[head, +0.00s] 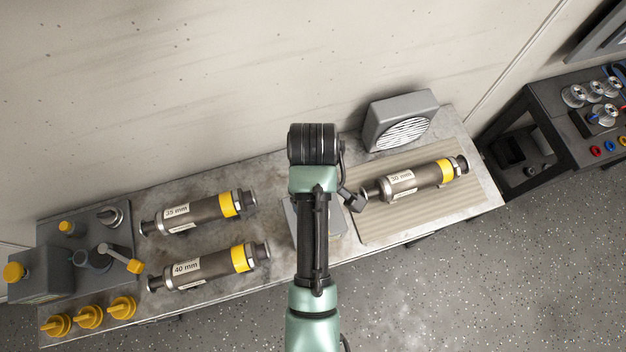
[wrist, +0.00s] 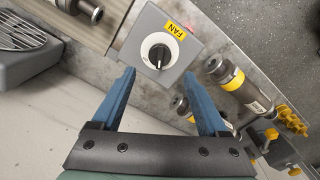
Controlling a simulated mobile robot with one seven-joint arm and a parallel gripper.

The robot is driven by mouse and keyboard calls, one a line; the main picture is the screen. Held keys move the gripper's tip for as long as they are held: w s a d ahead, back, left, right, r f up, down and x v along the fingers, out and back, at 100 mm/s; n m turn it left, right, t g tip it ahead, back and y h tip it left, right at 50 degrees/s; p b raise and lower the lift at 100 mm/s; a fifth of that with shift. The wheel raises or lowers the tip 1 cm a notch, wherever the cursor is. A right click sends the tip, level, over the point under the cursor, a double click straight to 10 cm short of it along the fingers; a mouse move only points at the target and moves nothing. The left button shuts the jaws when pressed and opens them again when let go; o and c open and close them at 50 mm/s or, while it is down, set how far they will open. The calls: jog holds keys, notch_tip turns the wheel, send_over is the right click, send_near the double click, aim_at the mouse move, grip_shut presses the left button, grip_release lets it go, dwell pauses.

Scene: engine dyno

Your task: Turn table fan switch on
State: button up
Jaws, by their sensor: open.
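The fan switch is a grey box with a yellow FAN label and a round black knob (wrist: 159,51) on a white dial. In the wrist view the switch box (wrist: 138,40) lies just beyond my fingertips. My gripper (wrist: 159,75) is open and empty, its two blue fingers spread to either side below the knob, apart from it. In the head view my arm hides most of the switch box (head: 335,222) and my gripper. The grey table fan (head: 400,120) stands at the back of the bench; its grille also shows in the wrist view (wrist: 22,38).
A cylinder marked 30 mm (head: 415,180) lies on a ribbed mat (head: 385,228) right of my arm. Cylinders marked 35 mm (head: 198,213) and 40 mm (head: 208,267) lie to the left. A grey fixture (head: 42,275) and yellow knobs (head: 88,317) fill the left end. A wall stands behind.

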notch_tip(320, 180, down, 7)
jog(key=shift+r, duration=0.15)
grip_shut()
dwell(0.5)
